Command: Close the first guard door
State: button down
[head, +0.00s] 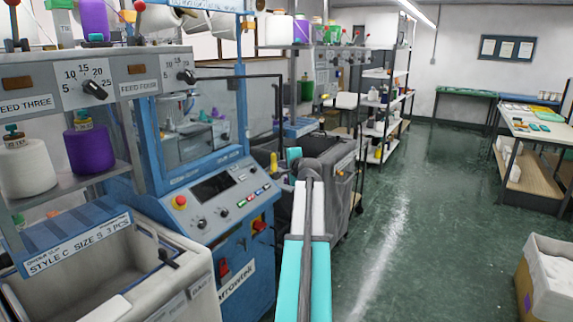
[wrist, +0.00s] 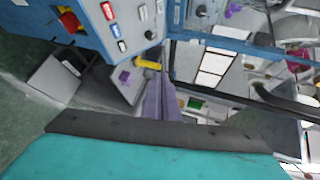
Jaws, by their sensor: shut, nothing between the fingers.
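The blue machine (head: 222,178) stands left of centre in the head view, with a clear panel in its upper frame. A thin black frame (head: 238,77) juts to the right from it, which looks like a guard door standing open. A short yellow bar (head: 274,163), perhaps its handle, shows low beside this frame. The yellow bar also shows in the wrist view (wrist: 148,64). My gripper (head: 294,155) reaches up just right of the yellow bar. In the wrist view its shut, empty fingers (wrist: 158,80) point close to the bar; I cannot tell whether they touch.
A control panel (head: 225,195) with buttons fronts the machine. A white-grey bin (head: 175,268) stands at lower left. A dark grey cart-like unit (head: 335,165) stands behind my arm. The green floor (head: 430,200) is clear to the right, up to a box (head: 548,285).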

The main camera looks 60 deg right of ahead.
aim_at(275, 160)
jog(key=shift+r+p+x, duration=0.2)
jog(key=shift+p+x, duration=0.05)
jog(key=shift+x, duration=0.65)
jog(key=shift+r+p+x, duration=0.15)
jog(key=shift+p+x, duration=0.15)
jog(key=shift+x, duration=0.6)
jog(key=shift+r+p+x, duration=0.2)
jog(key=shift+p+x, duration=0.05)
jog(key=shift+x, duration=0.6)
jog(key=shift+w, duration=0.15)
jog(key=shift+d, duration=0.1)
